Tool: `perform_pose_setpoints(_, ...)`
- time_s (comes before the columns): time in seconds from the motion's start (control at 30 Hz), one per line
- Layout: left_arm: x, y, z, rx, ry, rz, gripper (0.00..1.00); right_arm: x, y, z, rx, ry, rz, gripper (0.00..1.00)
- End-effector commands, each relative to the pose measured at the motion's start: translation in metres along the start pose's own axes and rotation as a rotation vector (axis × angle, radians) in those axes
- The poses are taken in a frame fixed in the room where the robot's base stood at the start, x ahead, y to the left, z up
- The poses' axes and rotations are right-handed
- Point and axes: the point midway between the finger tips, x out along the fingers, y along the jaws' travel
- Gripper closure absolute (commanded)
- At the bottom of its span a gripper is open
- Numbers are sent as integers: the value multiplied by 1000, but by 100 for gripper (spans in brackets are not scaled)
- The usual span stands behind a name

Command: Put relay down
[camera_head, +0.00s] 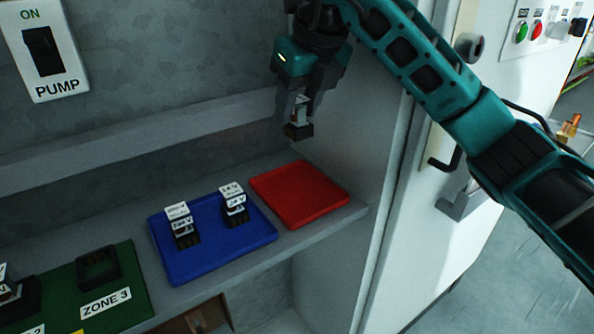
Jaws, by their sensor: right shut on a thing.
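My right gripper (297,104) hangs above the shelf, pointing down, in the upper middle of the head camera view. It is shut on a small relay (298,130) with a dark lower end, and holds it in the air above the back of the red tray (318,206). The red tray is empty. A blue tray (184,267) to its left holds two upright relays, one at left (183,228) and one at right (235,207), with white labels that seem to read 24 V. My left gripper is not in view.
A green board (127,309) with a dark, empty-looking socket (97,269) labelled ZONE 3 lies at the left of the shelf (219,283). A cabinet wall (372,143) stands close to the right of the red tray. A PUMP switch (43,51) is at upper left.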

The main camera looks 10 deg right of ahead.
Motion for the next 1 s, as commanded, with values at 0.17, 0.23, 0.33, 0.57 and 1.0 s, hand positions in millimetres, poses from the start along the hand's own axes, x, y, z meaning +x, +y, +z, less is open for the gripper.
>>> perform_pose_setpoints(0.17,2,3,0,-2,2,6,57,44,0,-19,-1,3,3,88)
perform_pose_setpoints(0.23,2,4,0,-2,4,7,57,55,0,-23,0,1,1,88)
perform_pose_setpoints(0.33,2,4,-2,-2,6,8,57,65,0,-27,0,-1,2,88)
perform_pose_setpoints(0.57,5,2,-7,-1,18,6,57,82,0,-34,-1,1,1,88)
perform_pose_setpoints(1.0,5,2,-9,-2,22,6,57,108,0,-45,-1,-2,0,88)
